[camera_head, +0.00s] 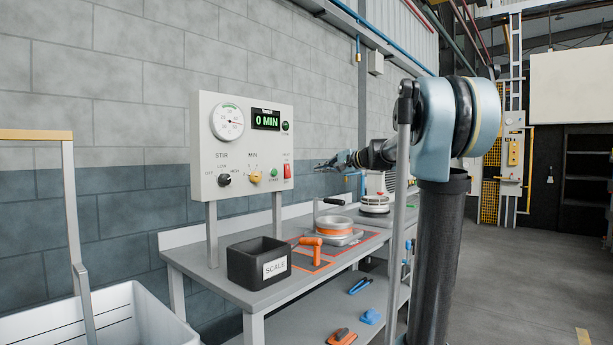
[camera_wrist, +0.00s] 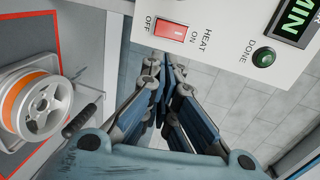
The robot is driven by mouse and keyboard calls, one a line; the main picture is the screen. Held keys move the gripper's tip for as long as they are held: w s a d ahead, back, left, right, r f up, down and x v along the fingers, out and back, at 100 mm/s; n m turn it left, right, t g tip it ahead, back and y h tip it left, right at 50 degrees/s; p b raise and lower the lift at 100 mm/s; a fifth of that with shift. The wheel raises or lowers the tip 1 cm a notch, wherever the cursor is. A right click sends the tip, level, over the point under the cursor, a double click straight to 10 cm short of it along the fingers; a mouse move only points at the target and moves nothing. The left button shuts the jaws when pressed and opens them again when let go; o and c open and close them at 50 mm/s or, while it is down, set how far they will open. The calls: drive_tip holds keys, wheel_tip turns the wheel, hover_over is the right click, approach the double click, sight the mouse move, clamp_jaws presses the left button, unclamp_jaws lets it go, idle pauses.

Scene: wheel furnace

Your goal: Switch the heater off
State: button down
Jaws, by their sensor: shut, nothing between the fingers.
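The red heat switch (camera_head: 287,170) sits at the lower right corner of the pale control panel (camera_head: 240,145). In the wrist view the red rocker switch (camera_wrist: 172,31) lies between the labels OFF and ON, beside the word HEAT. I cannot tell which side is pressed in. My gripper (camera_head: 322,166) is shut and empty, to the right of the panel and apart from it in the head view. In the wrist view my gripper (camera_wrist: 168,68) points toward the panel's edge, with its fingertips just below the switch in the picture.
The panel's timer (camera_head: 265,120) reads 0 MIN. A green lamp marked DONE (camera_wrist: 264,57) is near the switch. On the bench below are a black SCALE bin (camera_head: 258,262), an orange-handled tool (camera_head: 312,243) and a round wheel fixture (camera_head: 325,228). A white crate (camera_head: 150,318) stands front left.

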sight(287, 171)
drive_tip(key=x, duration=1.3)
drive_tip(key=shift+w+a, duration=0.15)
drive_tip(key=shift+a, duration=0.1)
drive_tip(key=shift+d, duration=0.1)
